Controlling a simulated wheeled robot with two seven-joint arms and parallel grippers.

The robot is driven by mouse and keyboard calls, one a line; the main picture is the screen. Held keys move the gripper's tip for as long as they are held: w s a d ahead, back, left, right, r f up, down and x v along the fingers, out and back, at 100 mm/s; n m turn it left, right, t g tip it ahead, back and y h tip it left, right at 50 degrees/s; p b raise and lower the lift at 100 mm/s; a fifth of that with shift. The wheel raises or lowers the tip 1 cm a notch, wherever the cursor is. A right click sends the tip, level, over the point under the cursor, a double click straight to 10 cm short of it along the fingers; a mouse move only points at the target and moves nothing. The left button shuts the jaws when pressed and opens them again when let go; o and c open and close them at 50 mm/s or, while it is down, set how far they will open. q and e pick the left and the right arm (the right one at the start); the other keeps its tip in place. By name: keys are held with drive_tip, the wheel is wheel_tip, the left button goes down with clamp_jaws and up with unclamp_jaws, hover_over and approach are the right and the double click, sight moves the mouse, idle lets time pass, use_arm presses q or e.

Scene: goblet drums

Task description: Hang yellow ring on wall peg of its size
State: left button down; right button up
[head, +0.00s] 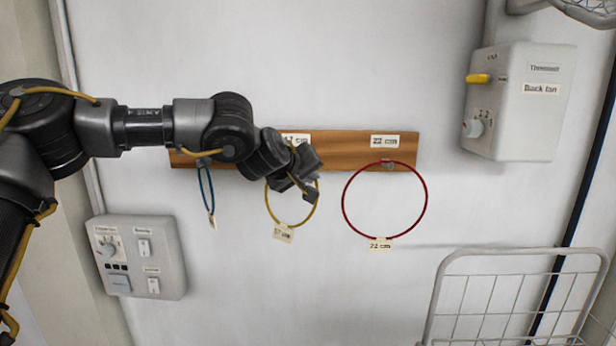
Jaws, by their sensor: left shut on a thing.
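The yellow ring (273,214) with a paper size tag (283,234) hangs below my left gripper (311,190), in front of the wall. My left gripper is shut on the ring near its upper right side. A wooden peg board (350,147) is fixed to the wall behind. The middle size label (297,138), partly covered by my wrist, seems to read 17 cm. The middle peg and the ring's top are hidden behind my gripper, so I cannot tell whether the ring is on the peg. My right gripper is not in view.
A red ring (427,203) hangs from the right peg (389,165) under a 22 cm label (384,141). A blue ring (205,188) hangs at the left. A switch box (170,262), a fan control box (545,115) and a wire rack (480,253) stand around the clear wall.

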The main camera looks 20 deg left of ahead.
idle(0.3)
use_arm(q)
drive_tip(key=c, duration=1.5)
unclamp_jaws()
drive_tip(key=b+v, duration=0.4)
drive_tip(key=v, duration=0.6)
drive_tip(key=shift+s, duration=0.3)
drive_tip(key=shift+r, duration=0.1)
